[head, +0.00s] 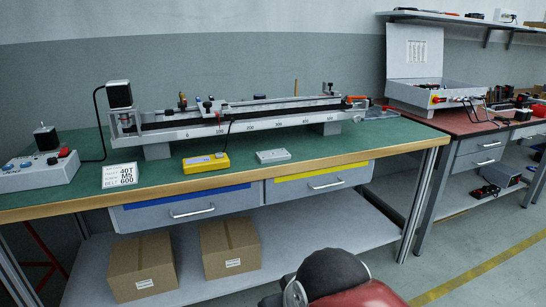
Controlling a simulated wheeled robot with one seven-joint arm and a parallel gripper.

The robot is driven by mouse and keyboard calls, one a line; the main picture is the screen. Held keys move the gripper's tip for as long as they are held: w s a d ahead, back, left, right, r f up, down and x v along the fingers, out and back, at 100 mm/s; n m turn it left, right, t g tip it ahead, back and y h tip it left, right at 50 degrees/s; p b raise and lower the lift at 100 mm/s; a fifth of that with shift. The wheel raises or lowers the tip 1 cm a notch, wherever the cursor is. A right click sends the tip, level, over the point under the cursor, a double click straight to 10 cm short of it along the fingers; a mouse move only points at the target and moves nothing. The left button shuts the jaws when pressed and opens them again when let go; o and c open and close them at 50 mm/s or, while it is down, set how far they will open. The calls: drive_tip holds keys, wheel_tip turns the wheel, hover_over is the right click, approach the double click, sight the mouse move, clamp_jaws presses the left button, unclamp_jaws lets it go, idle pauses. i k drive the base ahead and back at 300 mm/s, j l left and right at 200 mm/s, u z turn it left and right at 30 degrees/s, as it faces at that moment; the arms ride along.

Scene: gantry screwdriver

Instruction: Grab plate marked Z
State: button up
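No letter Z can be read anywhere in this view. A small light grey plate-like block (273,156) lies flat on the green workbench top (350,147), right of a yellow handheld device (206,163). Any marking on it is too small to read. My gripper is not in view; only a dark rounded and red part of my own body shows at the bottom edge.
A long linear gantry (240,121) with a motor at its left end runs along the bench's back. A control box (40,170) stands at left. Two cardboard boxes (142,267) sit on the lower shelf. A red-topped bench (455,124) stands at right. Floor is clear at lower right.

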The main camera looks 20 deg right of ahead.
sight(268, 156)
drive_tip(key=i+j+z, duration=0.15)
drive_tip(key=j, duration=0.15)
drive_tip(key=i+j+z, duration=0.2)
drive_tip(key=j+z, duration=0.15)
drive_tip(key=j, duration=0.3)
drive_tip(key=i+j+z, duration=0.15)
drive_tip(key=j, duration=0.2)
